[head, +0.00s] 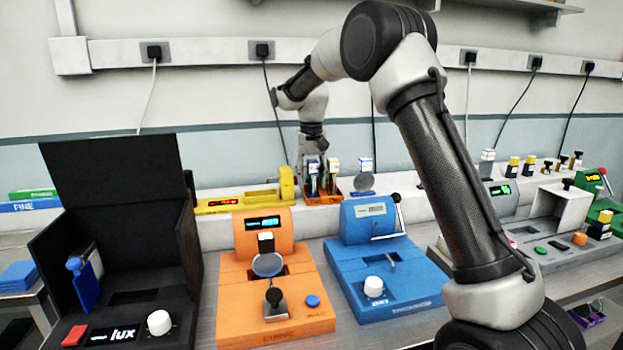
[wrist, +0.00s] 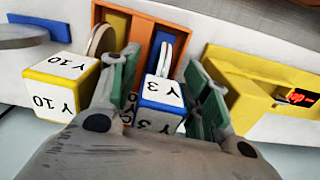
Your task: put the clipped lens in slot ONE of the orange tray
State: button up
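In the head view my gripper (head: 318,172) points down over the orange tray (head: 325,200) at the back of the bench. The wrist view shows its two green fingers (wrist: 162,72) apart, on either side of a blue-and-white block marked Y 3 (wrist: 162,92). The fingers look open around this block, close to it. A yellow-and-white block marked Y 10 (wrist: 62,87) stands just outside the left finger, with pale round lens edges (wrist: 97,42) behind it. Slot numbers and the tray floor are hidden.
A yellow device (head: 240,202) is close on the left. Orange (head: 265,240) and blue (head: 360,222) instruments stand in front, and an open black box (head: 115,195) is at far left.

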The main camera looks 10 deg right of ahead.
jog(key=shift+r, duration=0.1)
notch_tip(320, 180, up, 12)
jog(key=shift+f, duration=0.25)
jog(key=shift+s+r, duration=0.1)
jog(key=shift+r, duration=0.35)
jog(key=s+d+r+t, duration=0.1)
jog(key=s+d+r, duration=0.15)
jog(key=s, duration=0.35)
jog(key=s+d+r, duration=0.1)
jog(key=s+d, duration=0.3)
jog(key=s, duration=0.3)
jog(key=s+d+r+t, duration=0.1)
jog(key=s+d+r, duration=0.15)
jog(key=s, duration=0.35)
jog(key=s+d+f, duration=0.2)
jog(key=s+f, duration=0.1)
jog(key=s, duration=0.4)
jog(key=s+d+f+t, duration=0.1)
jog(key=s+f, duration=0.3)
jog(key=s, duration=0.4)
jog(key=s+d+f+n+t, duration=0.1)
jog(key=s+d+f, duration=0.2)
jog(key=s, duration=0.4)
jog(key=shift+s+f, duration=0.4)
jog(key=shift+f, duration=0.35)
